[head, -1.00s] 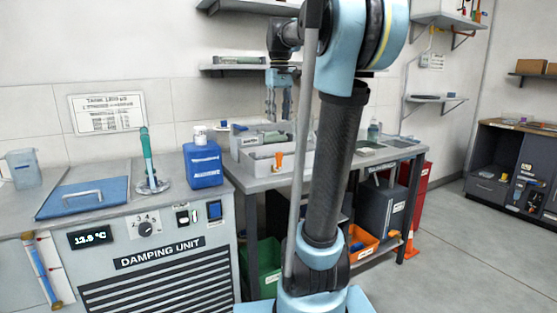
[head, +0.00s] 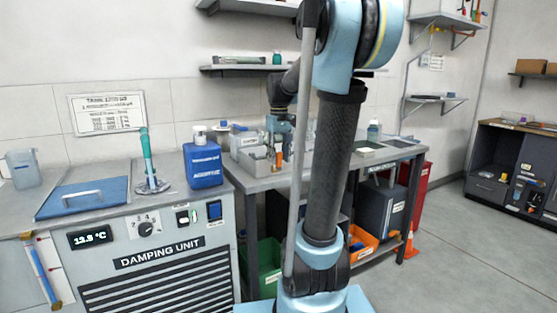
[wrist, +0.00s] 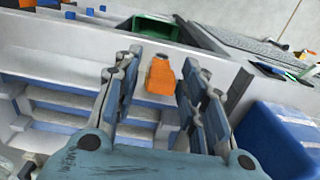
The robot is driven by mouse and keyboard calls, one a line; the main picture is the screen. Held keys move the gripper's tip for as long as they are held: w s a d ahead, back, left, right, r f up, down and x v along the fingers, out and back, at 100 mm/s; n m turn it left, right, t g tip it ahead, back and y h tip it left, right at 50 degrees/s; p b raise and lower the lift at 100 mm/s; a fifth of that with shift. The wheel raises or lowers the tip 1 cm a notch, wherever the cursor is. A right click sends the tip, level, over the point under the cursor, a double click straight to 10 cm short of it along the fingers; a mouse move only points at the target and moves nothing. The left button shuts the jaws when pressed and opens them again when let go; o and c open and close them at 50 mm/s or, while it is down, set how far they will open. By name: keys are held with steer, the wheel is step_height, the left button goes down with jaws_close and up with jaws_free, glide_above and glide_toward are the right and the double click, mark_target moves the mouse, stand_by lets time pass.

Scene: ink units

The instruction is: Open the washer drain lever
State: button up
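The washer (head: 250,165) is a light grey open-topped box on the grey bench. Its wall (wrist: 60,55) crosses the wrist view. The orange drain lever (wrist: 160,76) stands at that wall. It also shows small in the head view (head: 278,153), partly hidden by my gripper. My gripper (wrist: 161,62) is open, with one finger on each side of the lever. The lever sits in the gap, with space visible to both fingers; I see no contact. In the head view my gripper (head: 280,140) is low at the washer, partly hidden by my own arm.
A blue jug (head: 203,165) stands left of the washer, and a blue block (wrist: 280,140) is close at right in the wrist view. A shelf (head: 245,68) hangs above the bench. The damping unit (head: 160,262) stands at left.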

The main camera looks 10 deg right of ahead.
mark_target(276, 167)
steer(key=shift+f, duration=0.5)
jaws_close()
steer(key=shift+a+h, duration=0.2)
steer(key=shift+h, duration=0.3)
steer(key=shift+s+a+t+h, duration=0.15)
steer(key=shift+a+t+h, duration=0.15)
steer(key=shift+h, duration=0.2)
steer(key=h, duration=0.2)
steer(key=a+t+h, duration=0.1)
steer(key=shift+s+f, duration=0.15)
steer(key=shift+f, duration=0.1)
steer(key=shift+s+a+f+t+h, duration=0.15)
steer(key=shift+a+f+t+h, duration=0.15)
steer(key=shift+h, duration=0.65)
steer(key=shift+s+a+f+t+h, duration=0.1)
steer(key=shift+a+f+t+h, duration=0.15)
steer(key=shift+h, duration=0.7)
